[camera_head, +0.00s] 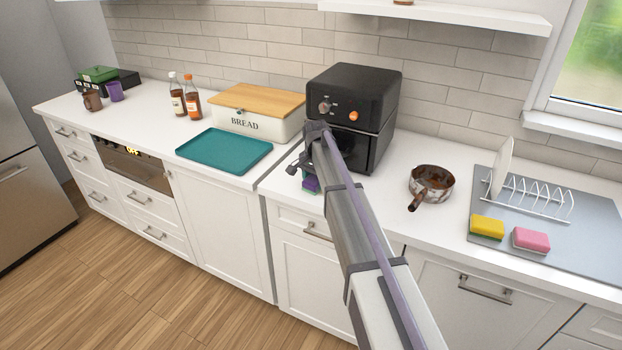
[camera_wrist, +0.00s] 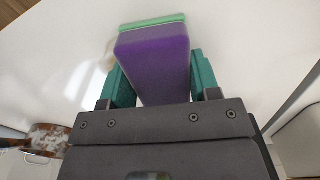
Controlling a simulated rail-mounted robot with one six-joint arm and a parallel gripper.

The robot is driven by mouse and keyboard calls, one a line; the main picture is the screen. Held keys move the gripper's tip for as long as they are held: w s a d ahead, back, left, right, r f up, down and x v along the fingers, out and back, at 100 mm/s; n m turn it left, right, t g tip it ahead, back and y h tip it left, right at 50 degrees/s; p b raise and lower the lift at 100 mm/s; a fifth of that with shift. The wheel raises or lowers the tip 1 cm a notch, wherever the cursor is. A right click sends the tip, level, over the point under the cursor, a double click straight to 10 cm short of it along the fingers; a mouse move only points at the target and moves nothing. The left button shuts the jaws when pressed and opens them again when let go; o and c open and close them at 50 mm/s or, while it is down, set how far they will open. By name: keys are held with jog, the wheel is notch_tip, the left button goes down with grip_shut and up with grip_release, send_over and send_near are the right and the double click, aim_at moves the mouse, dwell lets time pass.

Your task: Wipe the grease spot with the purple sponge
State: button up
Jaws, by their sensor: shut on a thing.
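My gripper (camera_head: 306,170) is shut on the purple sponge (camera_head: 311,184), low over the white counter in front of the black air fryer. In the wrist view the sponge (camera_wrist: 152,62), purple with a green layer at its far end, sits between the two teal fingers of my gripper (camera_wrist: 160,80). A faint tan patch (camera_wrist: 107,57), which looks like the grease spot, shows on the counter just left of the sponge and is partly hidden by the sponge and left finger. I cannot tell whether the sponge touches the counter.
The air fryer (camera_head: 353,105) stands behind my gripper. A teal tray (camera_head: 224,150) and a bread box (camera_head: 240,122) are to the left. A stained saucepan (camera_head: 432,183), a yellow sponge (camera_head: 487,227), a pink sponge (camera_head: 531,239) and a dish rack (camera_head: 530,194) are to the right.

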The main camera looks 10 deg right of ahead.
jog(key=shift+s+d, duration=0.9)
jog(key=shift+d, duration=0.2)
jog(key=shift+s+d, duration=1.1)
jog(key=shift+d, duration=0.1)
jog(key=shift+d, duration=0.15)
jog(key=shift+w, duration=0.1)
jog(key=shift+w+a, duration=0.5)
jog(key=shift+a, duration=0.2)
jog(key=shift+w+a, duration=0.5)
jog(key=shift+a, duration=0.15)
jog(key=shift+w+a, duration=1.15)
jog(key=shift+a, duration=0.25)
jog(key=shift+w+a, duration=1.15)
jog(key=shift+a, duration=0.25)
